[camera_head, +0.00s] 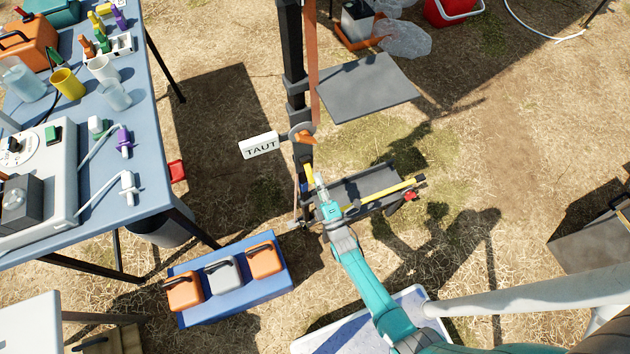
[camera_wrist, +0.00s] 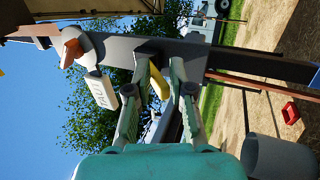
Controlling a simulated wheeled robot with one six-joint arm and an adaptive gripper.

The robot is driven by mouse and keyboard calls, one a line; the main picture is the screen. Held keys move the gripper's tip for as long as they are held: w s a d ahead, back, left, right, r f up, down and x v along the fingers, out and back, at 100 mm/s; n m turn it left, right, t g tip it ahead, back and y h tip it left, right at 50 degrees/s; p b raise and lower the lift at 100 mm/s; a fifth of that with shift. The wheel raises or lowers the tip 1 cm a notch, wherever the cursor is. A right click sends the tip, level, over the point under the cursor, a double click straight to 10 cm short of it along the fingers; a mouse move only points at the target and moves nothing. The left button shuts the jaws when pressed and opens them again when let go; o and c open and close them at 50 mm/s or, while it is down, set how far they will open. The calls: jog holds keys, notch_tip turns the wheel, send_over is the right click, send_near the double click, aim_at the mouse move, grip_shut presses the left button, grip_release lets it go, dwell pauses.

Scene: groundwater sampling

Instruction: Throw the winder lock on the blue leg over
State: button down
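A dark upright post (camera_head: 291,50) stands at the picture's middle; it crosses the wrist view as a grey beam (camera_wrist: 230,62). I see no clearly blue leg. On the post are a grey disc with an orange piece (camera_head: 307,138) and a white TAUT tag (camera_head: 261,145); the orange piece (camera_wrist: 72,46) and tag (camera_wrist: 103,91) show in the wrist view. A yellow lever (camera_head: 308,173), possibly the winder lock, lies lower on the post. My gripper (camera_head: 321,183) is beside it. In the wrist view, my gripper (camera_wrist: 168,78) is open, with the yellow lever (camera_wrist: 160,84) seen between its fingers; contact is unclear.
A grey shelf (camera_head: 364,87) juts from the post above a dark tray (camera_head: 362,188). A yellow bar (camera_head: 385,195) with a red end crosses the tray. A blue table (camera_head: 150,110) stands left, and a blue box with cases (camera_head: 222,272) sits lower left.

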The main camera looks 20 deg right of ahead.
jog(key=c, duration=1.9)
grip_release()
jog(key=shift+w+f+t, duration=0.55)
jog(key=shift+w+t, duration=0.05)
jog(key=shift+w, duration=0.2)
jog(key=shift+o, duration=0.2)
jog(key=o, duration=0.7)
jog(key=shift+o, duration=0.2)
jog(key=v, duration=1.2)
jog(key=shift+f, duration=0.1)
